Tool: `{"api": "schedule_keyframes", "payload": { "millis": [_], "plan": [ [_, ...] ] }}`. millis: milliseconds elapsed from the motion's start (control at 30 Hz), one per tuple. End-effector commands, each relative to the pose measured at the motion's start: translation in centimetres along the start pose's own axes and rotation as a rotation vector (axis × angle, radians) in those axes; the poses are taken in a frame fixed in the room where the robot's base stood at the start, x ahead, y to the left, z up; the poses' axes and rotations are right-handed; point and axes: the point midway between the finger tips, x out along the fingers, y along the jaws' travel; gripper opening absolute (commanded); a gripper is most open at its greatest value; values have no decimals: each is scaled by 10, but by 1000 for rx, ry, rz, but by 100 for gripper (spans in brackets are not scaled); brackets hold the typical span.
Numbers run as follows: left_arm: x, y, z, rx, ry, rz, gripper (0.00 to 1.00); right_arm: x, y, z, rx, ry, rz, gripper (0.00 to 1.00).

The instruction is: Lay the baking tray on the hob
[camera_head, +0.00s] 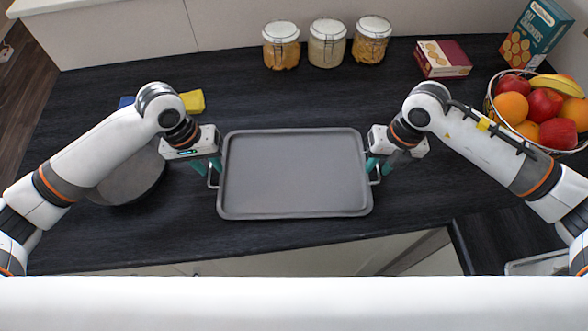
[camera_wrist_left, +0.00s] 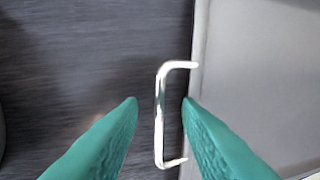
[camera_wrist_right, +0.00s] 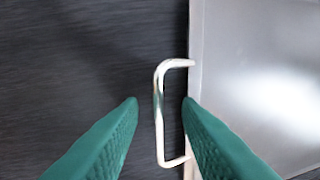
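The grey rectangular baking tray (camera_head: 295,175) lies flat on the dark worktop in the middle of the head view. It has a wire handle at each short end. My left gripper (camera_head: 207,167) is at the left handle; in the left wrist view its teal fingers stand open either side of the handle bar (camera_wrist_left: 160,125), with gaps. My right gripper (camera_head: 380,167) is at the right handle; in the right wrist view its fingers are likewise open around the bar (camera_wrist_right: 158,125). I cannot make out the hob for certain in any view.
A dark round pan (camera_head: 130,185) stands left of the tray, partly behind my left arm, near a yellow cloth (camera_head: 193,101). Three jars (camera_head: 327,45), a red box (camera_head: 443,59) and a fruit bowl (camera_head: 540,143) stand behind and right. Worktop behind the tray is clear.

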Motion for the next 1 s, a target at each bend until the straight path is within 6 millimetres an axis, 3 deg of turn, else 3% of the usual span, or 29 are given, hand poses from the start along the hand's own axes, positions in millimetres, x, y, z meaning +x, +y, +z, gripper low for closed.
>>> {"api": "schedule_keyframes", "payload": {
  "millis": [100,300,733,1000],
  "plan": [
    [0,0,0,0,0,0,29,0,0,0,0,-1,0,29],
    [0,0,0,0,0,0,0,0,0,0,0,-1,0,0],
    [-3,0,0,0,-1,0,0,-3,0,0,0,0,0,0],
    [-24,-4,0,0,-1,0,0,-24,-4,0,0,0,0,0]
  ]
}}
